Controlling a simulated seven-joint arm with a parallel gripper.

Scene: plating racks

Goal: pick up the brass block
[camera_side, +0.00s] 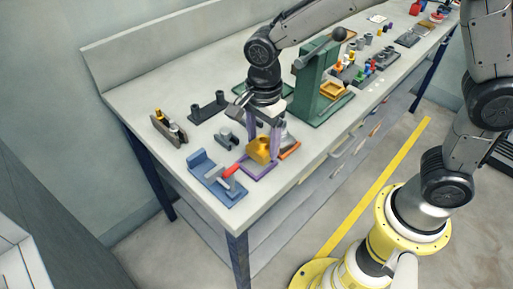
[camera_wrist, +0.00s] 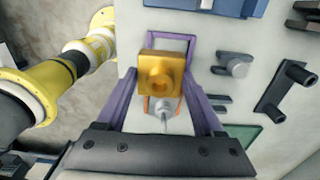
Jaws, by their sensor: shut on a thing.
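The brass block (camera_side: 262,150) is a golden square piece with a round boss. My gripper (camera_side: 264,143) points down at the front of the bench, and its two purple fingers are shut on the block. In the wrist view the block (camera_wrist: 162,74) sits between the fingertips of my gripper (camera_wrist: 162,84), its boss facing the camera. In the side view it looks tilted. A purple-rimmed tray (camera_side: 259,174) lies directly below it. I cannot tell how much gap there is between block and tray.
A small orange-based item (camera_side: 290,151) is close on the right. A tall green press (camera_side: 317,80) stands further right. Dark fixtures (camera_side: 208,107) lie behind. The bench front edge is near.

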